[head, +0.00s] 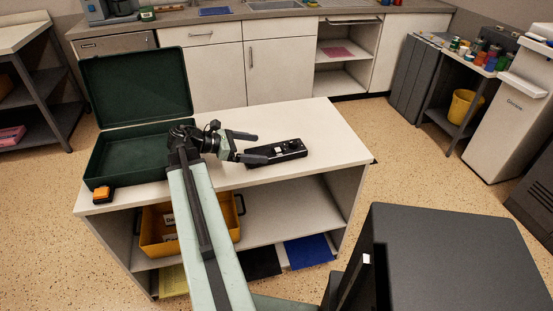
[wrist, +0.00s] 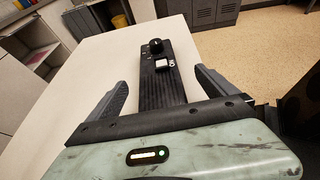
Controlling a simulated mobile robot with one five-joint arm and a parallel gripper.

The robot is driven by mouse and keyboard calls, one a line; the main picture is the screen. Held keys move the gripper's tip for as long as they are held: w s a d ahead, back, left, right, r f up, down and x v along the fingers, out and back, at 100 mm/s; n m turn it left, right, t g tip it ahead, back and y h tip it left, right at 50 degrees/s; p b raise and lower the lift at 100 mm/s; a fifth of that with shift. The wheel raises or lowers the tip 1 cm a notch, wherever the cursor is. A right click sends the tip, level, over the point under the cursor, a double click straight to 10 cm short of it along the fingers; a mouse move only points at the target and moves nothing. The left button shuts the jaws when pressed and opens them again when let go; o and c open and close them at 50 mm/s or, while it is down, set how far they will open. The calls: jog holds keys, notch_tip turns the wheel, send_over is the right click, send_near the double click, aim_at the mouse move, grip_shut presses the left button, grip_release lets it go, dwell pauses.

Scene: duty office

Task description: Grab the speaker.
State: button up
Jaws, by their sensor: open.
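The speaker (head: 284,150) is a long black box lying on the white tabletop, just right of my gripper (head: 262,148) in the head view. In the wrist view the speaker (wrist: 161,84) shows a ribbed face, a round black knob and a white button. My gripper (wrist: 161,80) is open, with one finger on either side of the speaker's near part. Gaps of tabletop show between the fingers and its sides. Its nearest end is hidden behind my gripper's body. I cannot tell how high the fingers are above the table.
An open dark green case (head: 133,150) stands on the table's left side, with an orange-and-black item (head: 103,194) at its front corner. A yellow-orange bin (head: 158,243) sits on the shelf below. The white tabletop (head: 318,125) is clear behind and right of the speaker. A dark cabinet (head: 450,250) stands at front right.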

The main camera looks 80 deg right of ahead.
aim_at(270, 151)
jog(key=shift+x, duration=0.8)
jog(key=b+x, duration=0.1)
jog(key=x, duration=0.1)
jog(key=f+b+x, duration=0.1)
jog(key=b+x, duration=0.1)
jog(key=shift+d+f, duration=0.1)
jog(key=shift+d, duration=0.05)
jog(key=shift+s+d, duration=0.15)
jog(key=shift+s, duration=0.1)
grip_shut()
notch_tip(270, 151, up, 10)
jog(key=p, duration=1)
